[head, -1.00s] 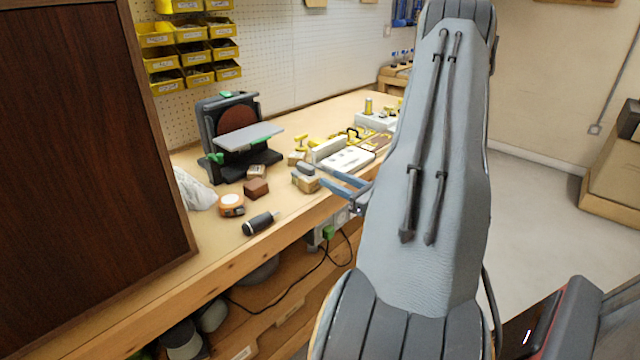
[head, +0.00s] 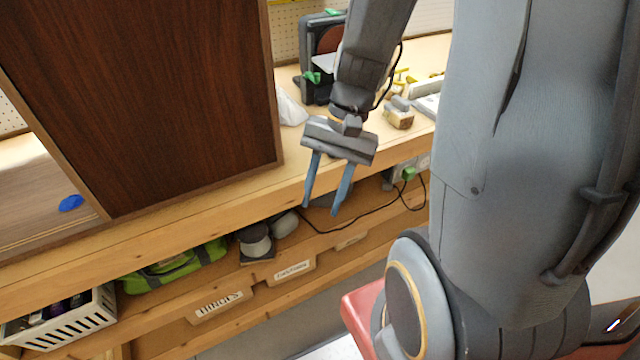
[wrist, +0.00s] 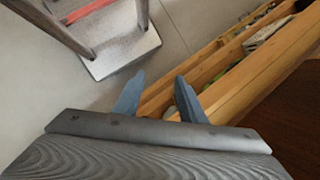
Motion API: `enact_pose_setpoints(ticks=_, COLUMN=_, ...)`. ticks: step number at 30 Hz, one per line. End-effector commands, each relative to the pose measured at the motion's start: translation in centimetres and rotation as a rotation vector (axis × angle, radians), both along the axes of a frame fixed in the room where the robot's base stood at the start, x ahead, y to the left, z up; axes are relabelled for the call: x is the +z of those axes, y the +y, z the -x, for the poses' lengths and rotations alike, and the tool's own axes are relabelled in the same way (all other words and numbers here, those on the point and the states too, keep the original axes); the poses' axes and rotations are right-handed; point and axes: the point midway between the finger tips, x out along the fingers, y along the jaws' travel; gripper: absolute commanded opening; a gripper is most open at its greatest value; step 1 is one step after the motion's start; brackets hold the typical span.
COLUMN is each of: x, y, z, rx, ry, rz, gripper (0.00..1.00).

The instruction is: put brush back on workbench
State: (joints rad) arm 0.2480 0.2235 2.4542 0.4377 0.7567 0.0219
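No brush can be made out in the head view or the wrist view. The workbench (head: 225,203) is a long pale wooden bench running from lower left to upper right. My gripper (head: 321,209) hangs in front of the bench's front edge, with its two blue fingers pointing down and spread apart, nothing between them. In the wrist view my gripper (wrist: 158,78) also shows empty, with floor and the wooden shelf edge beyond the fingers. My arm hides part of the bench top.
A dark brown cabinet (head: 150,90) stands on the bench, with a blue item (head: 71,203) at its open left side. A wooden block with a grey top (head: 398,115) and a sander (head: 322,60) are behind my arm. Below are labelled bins (head: 218,305), a green bag (head: 175,265) and a white basket (head: 65,325).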

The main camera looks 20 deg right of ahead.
Motion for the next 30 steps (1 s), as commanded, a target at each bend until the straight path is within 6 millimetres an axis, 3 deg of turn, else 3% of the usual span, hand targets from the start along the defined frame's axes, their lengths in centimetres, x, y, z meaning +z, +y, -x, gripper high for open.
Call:
enact_pose_setpoints(ticks=3, x=1.1, y=0.2, z=0.4, rx=0.306, ry=-0.131, rz=0.153, gripper=0.37)
enact_pose_setpoints(ticks=9, x=2.4, y=0.4, z=-0.4, rx=0.584, ry=-0.269, rz=0.277, gripper=0.37)
enact_pose_setpoints(ticks=30, x=2.5, y=0.4, z=-0.6, rx=0.623, ry=-0.289, rz=0.293, gripper=0.37)
